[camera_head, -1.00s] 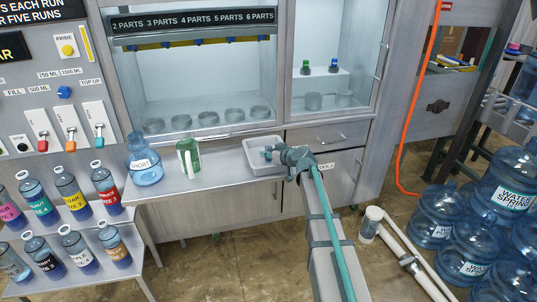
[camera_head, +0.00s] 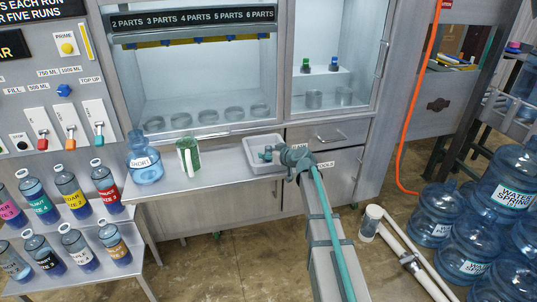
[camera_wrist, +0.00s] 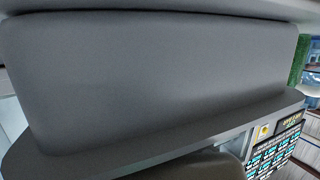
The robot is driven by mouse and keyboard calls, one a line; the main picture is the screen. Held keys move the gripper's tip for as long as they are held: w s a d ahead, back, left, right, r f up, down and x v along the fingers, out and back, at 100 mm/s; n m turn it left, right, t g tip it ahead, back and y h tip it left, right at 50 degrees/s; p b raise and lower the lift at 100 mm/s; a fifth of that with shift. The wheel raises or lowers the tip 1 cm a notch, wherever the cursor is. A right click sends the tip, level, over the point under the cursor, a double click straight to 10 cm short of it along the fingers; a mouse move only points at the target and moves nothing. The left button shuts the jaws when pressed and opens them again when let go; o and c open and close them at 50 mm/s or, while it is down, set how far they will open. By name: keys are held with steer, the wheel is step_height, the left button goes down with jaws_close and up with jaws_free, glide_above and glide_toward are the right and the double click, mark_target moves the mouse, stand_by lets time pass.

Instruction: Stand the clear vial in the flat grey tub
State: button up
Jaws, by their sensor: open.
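The flat grey tub (camera_head: 277,140) is a shallow, light-grey tray on the counter under the cabinet. My gripper (camera_head: 266,154) is open, over or inside the tub; I cannot tell whether it touches it. My wrist hides the tub's right front part. I cannot pick out the clear vial for certain; it may be hidden by my gripper or be too small to see. In the wrist view a large, smooth grey surface fills most of the picture, very close, and I see no vial there.
Left of the tub on the counter stand a green-and-white container (camera_head: 188,156) and a blue jug (camera_head: 145,160) marked SHORT. Two small bottles with green and blue caps (camera_head: 334,64) stand on a cabinet shelf. Counter between green container and tub is clear.

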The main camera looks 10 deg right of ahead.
steer(key=shift+r, duration=0.15)
steer(key=b+v, duration=0.1)
steer(key=v, duration=1.1)
steer(key=shift+d, duration=0.1)
steer(key=s+a+f+m+g+h, duration=0.1)
steer(key=s+f+m+g, duration=0.15)
steer(key=s+f, duration=0.7)
steer(key=s+a+f+m+g+h+p, duration=0.15)
steer(key=s+f+g, duration=0.25)
steer(key=s+f, duration=0.55)
steer(key=s+f+m+g+h, duration=0.15)
steer(key=s+f+g, duration=0.35)
steer(key=f, duration=0.9)
steer(key=s+f+g+p, duration=0.1)
steer(key=s+f, duration=0.3)
steer(key=s, duration=0.7)
steer(key=s+a+f+g+h, duration=0.1)
steer(key=s+f+g, duration=0.3)
steer(key=s, duration=0.8)
steer(key=s+a+f+g+h+p, duration=0.1)
steer(key=s+f, duration=0.4)
steer(key=s, duration=0.7)
steer(key=shift+s+a+f+g+p, duration=0.15)
steer(key=shift+a+f+g+p, duration=0.2)
steer(key=shift+g, duration=0.3)
steer(key=shift+d, duration=0.1)
